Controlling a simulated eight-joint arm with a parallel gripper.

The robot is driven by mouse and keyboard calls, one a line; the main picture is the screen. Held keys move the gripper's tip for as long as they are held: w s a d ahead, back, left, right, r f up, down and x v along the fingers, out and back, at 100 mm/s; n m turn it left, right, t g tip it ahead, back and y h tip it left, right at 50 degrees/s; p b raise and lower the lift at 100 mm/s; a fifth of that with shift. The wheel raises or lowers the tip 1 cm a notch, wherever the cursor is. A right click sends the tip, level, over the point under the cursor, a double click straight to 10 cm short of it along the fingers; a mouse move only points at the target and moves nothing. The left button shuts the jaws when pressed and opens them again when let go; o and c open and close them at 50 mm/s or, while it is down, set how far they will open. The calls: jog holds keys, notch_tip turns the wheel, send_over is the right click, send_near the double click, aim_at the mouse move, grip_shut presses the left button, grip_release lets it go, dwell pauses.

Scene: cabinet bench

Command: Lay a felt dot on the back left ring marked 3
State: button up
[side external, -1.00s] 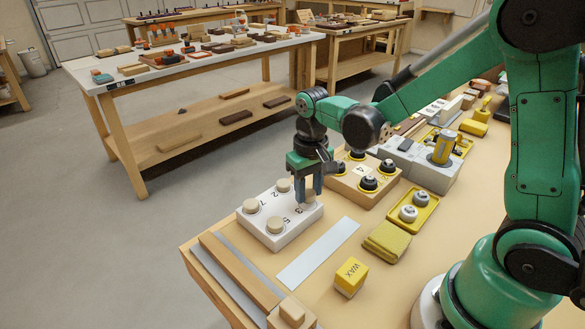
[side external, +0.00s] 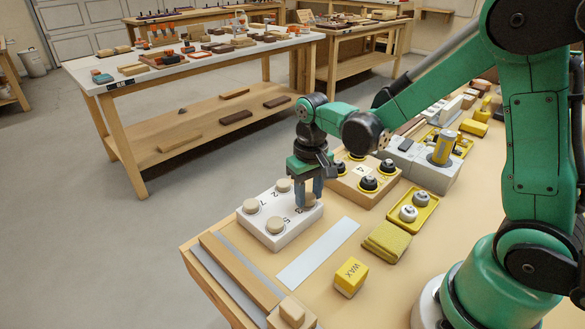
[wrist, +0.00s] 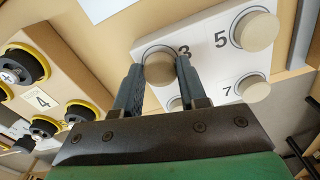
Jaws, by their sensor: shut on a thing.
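A white block (side external: 300,225) carries rings marked 2, 3, 5 and 7. Thick beige felt dots sit at ring 2 (side external: 283,185), ring 7 (side external: 251,206) and ring 5 (side external: 276,225). In the wrist view the dots at 5 (wrist: 257,31) and 7 (wrist: 254,88) show clearly. My gripper (side external: 311,198) points down over the ring marked 3. It is shut on a beige felt dot (wrist: 160,68), which lies between its fingers beside the printed 3. The fingers hide part of this dot and its ring. I cannot tell whether it touches the block.
A wooden block marked 4 (side external: 351,187) with black, yellow-ringed knobs stands close behind my gripper. A pale strip (side external: 318,253), a yellow WAX block (side external: 351,277), a yellow sponge-like block (side external: 387,241) and a yellow tray (side external: 426,218) lie nearby. The bench edge is left of the white block.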

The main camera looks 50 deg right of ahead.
jog(key=shift+f, duration=0.25)
dwell(0.4)
jog(key=o, duration=1.3)
jog(key=shift+r, duration=0.15)
jog(key=shift+r, duration=3.4)
jog(key=shift+s+a+r+t, duration=0.15)
jog(key=shift+s+r+t, duration=0.15)
jog(key=shift+s+r, duration=0.05)
jog(key=shift+s+a+r+n+t, duration=0.3)
jog(key=shift+s+r+n+t, duration=0.15)
jog(key=shift+s+t, duration=0.5)
jog(key=shift+s+a+r+n+t, duration=0.4)
jog(key=shift+s+t, duration=0.25)
jog(key=shift+t, duration=0.6)
jog(key=shift+s+a+r+n+t, duration=0.25)
jog(key=shift+s+r+n+t, duration=0.2)
jog(key=shift+s+t, duration=0.5)
